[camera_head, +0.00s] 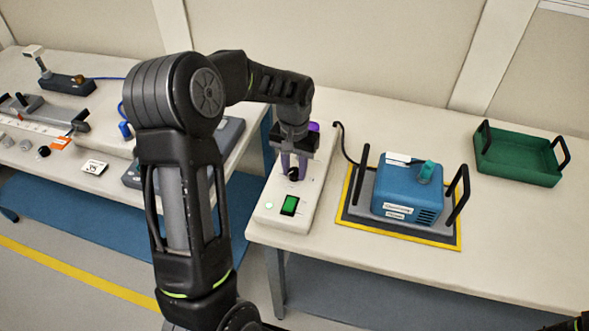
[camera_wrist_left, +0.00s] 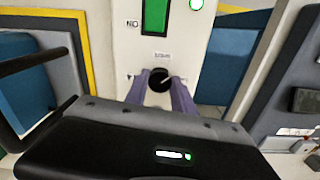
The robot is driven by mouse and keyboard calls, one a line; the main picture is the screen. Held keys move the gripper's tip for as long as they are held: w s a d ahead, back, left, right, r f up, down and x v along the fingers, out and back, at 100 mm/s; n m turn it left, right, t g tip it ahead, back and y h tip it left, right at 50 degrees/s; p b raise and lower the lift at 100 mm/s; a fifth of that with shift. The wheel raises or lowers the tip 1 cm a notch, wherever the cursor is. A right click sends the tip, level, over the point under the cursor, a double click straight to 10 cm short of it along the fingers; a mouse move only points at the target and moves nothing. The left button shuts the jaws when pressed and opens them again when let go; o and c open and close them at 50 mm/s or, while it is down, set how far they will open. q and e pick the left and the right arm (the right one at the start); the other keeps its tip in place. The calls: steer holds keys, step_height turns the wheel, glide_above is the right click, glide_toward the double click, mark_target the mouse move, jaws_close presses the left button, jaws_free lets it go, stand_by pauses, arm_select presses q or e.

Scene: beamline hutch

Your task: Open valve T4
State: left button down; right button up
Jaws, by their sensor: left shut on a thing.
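My left gripper (camera_head: 293,168) reaches down over a white control box (camera_head: 268,212) at the left end of the right-hand table. Its two fingers are shut on a black knob (camera_head: 293,175) on the box's top. In the left wrist view the knob (camera_wrist_left: 159,80) sits between the fingertips, with a pale pointer line and small labels too blurred to read. A lit green switch (camera_head: 289,205) and a small green lamp (camera_head: 269,205) are on the same box. I cannot make out any T4 marking.
A blue device (camera_head: 400,190) with a teal handle (camera_head: 426,172) stands on a grey, yellow-edged base with black handles. A green tray (camera_head: 518,158) sits at the back right. A left table (camera_head: 60,165) holds several instruments.

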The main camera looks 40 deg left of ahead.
mark_target(294, 171)
arm_select(q)
steer(key=m, duration=0.4)
steer(key=shift+m, duration=0.3)
steer(key=m, duration=0.4)
stand_by(0.4)
steer(key=c, duration=1.1)
jaws_free()
steer(key=shift+o, duration=0.2)
steer(key=shift+r+b, duration=0.15)
steer(key=shift+b, duration=0.15)
step_height(294, 171, up, 8)
steer(key=shift+f+b, duration=0.2)
steer(key=shift+b, duration=0.15)
